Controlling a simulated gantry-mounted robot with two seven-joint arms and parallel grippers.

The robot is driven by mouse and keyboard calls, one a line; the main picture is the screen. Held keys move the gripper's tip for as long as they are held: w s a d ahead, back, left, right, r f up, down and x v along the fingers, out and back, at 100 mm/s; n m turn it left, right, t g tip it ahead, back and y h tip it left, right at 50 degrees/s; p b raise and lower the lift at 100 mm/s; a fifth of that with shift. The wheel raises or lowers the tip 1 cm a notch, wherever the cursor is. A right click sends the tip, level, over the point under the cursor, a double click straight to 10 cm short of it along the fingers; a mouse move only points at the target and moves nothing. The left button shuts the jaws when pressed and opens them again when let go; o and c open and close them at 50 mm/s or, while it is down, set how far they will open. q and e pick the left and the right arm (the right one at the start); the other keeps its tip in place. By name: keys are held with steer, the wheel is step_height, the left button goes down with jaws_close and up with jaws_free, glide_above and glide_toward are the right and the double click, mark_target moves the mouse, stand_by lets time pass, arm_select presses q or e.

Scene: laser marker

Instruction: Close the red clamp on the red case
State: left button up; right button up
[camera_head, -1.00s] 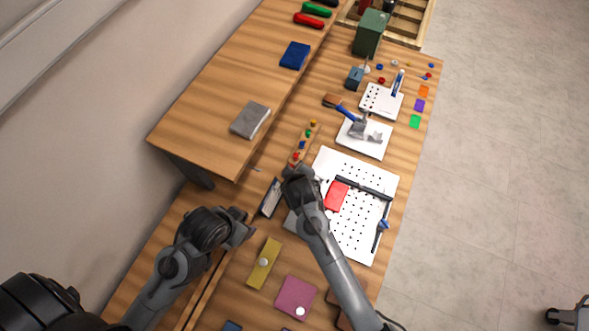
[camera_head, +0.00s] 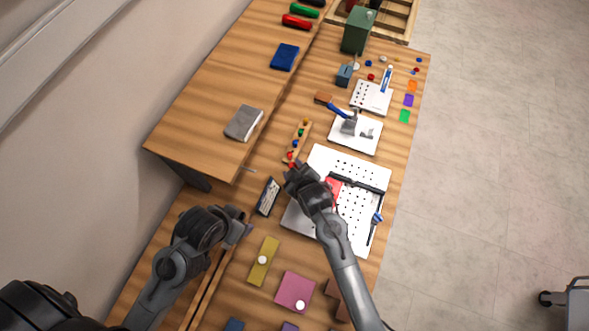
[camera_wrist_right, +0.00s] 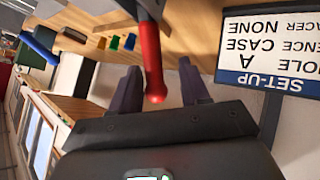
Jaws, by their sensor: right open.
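The red case (camera_head: 333,187) lies on the white perforated plate (camera_head: 347,160), partly hidden behind my right arm. My right gripper (camera_head: 291,174) is over the plate's left edge. In the right wrist view its fingers (camera_wrist_right: 160,86) are apart. A red lever with a rounded end (camera_wrist_right: 151,55) shows between them; it looks like the red clamp's handle. I cannot tell whether the fingers touch it, and the clamp's base is hidden. My left gripper (camera_head: 243,236) hangs at lower left, away from the case; its fingers are too small to read.
A sign (camera_head: 267,196) stands left of the plate and also shows at right in the wrist view (camera_wrist_right: 272,50). A wooden strip with coloured knobs (camera_head: 297,142) lies behind. A blue-handled clamp (camera_head: 337,109) stands on a farther white plate.

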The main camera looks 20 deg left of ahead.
arm_select(q)
steer(key=shift+r+p, duration=0.35)
arm_select(e)
steer(key=v, duration=1.1)
arm_select(q)
steer(key=shift+c, duration=0.3)
